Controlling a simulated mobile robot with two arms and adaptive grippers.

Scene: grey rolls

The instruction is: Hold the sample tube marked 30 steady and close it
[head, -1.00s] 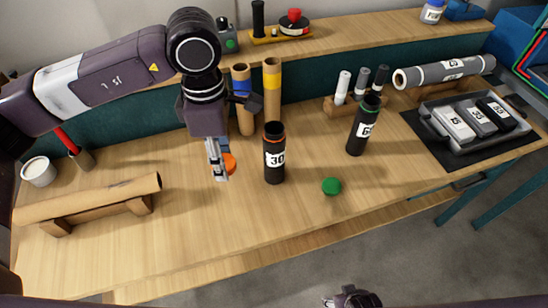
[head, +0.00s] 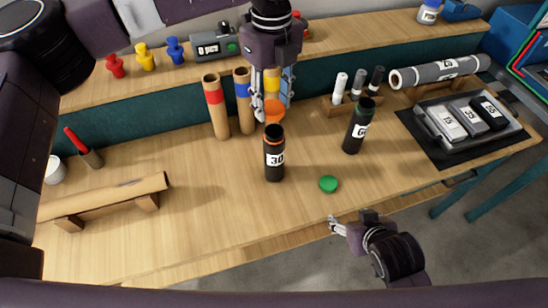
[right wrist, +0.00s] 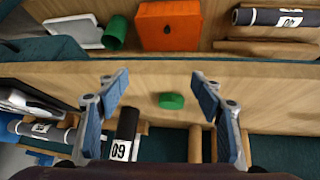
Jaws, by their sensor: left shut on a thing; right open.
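The black sample tube marked 30 (head: 274,158) stands upright on the table with an orange ring near its open top. My left gripper (head: 272,100) is shut on an orange cap (head: 273,112), which shows just above the tube's mouth in the head view. The cap appears apart from the tube; its exact alignment is hard to judge. My right gripper (head: 335,222) is open and empty near the table's front edge. In the right wrist view its fingers (right wrist: 161,88) are spread, with a green cap (right wrist: 171,101) beyond them. I cannot make out tube 30 there.
A black tube marked 60 (head: 357,128) stands right of tube 30, and the green cap (head: 328,184) lies in front. Cardboard tubes (head: 216,110) stand behind. A grey tray (head: 431,119) is at right, a cardboard roll (head: 105,196) at left. The front middle is mostly clear.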

